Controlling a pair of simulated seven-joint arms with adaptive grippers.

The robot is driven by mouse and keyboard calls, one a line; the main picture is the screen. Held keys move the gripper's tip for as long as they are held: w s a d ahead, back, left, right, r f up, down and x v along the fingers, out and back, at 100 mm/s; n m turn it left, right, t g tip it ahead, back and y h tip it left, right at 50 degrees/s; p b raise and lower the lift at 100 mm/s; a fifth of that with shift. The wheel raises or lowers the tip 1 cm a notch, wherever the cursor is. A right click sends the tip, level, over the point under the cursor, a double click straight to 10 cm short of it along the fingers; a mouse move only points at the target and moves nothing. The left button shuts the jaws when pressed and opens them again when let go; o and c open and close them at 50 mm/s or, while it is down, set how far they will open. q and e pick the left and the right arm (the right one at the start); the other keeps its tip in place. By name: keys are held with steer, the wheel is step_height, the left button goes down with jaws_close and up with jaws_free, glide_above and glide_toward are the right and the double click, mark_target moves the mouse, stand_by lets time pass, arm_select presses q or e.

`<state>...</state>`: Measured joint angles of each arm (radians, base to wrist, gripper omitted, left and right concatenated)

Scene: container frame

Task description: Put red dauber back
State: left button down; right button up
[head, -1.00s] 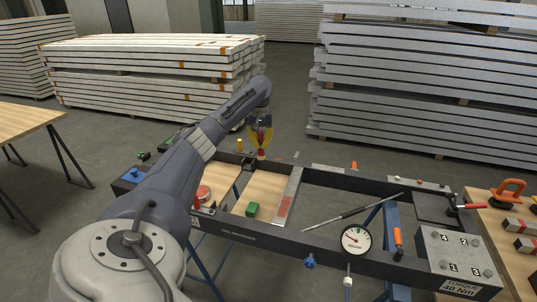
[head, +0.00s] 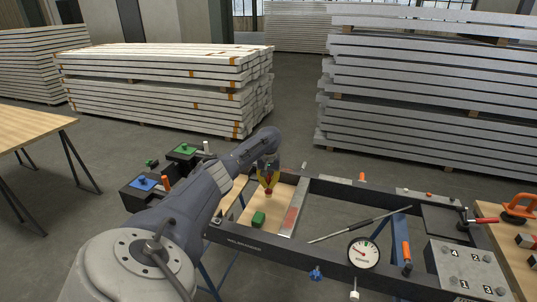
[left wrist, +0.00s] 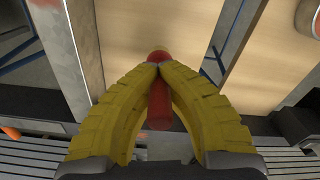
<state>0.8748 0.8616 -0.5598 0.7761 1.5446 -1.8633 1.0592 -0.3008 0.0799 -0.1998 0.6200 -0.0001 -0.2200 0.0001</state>
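The red dauber (left wrist: 158,108) shows in the left wrist view as a red rod between the two yellow fingers of my left gripper (left wrist: 158,68). The fingers close in on it from both sides, and its lighter red end (left wrist: 158,56) shows just beyond the tips. In the head view my left gripper (head: 267,180) points down over the wooden board inside the dark frame, with the red end (head: 268,192) below the fingers. The dauber looks roughly upright; whether it touches the board cannot be told. My right gripper is not in view.
Black boxes with a blue top (head: 146,183) and a green top (head: 184,149) stand left of the frame. A round gauge (head: 363,253) hangs on the front rail. A red-rimmed round tin (left wrist: 309,16) shows in the wrist view.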

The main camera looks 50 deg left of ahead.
mark_target(269, 174)
arm_select(q)
steer(key=shift+f, duration=2.05)
steer(key=shift+f, duration=0.15)
steer(key=c, duration=1.6)
jaws_free()
step_height(269, 174, up, 12)
steer(key=shift+d+r, duration=0.1)
steer(key=shift+r, duration=0.05)
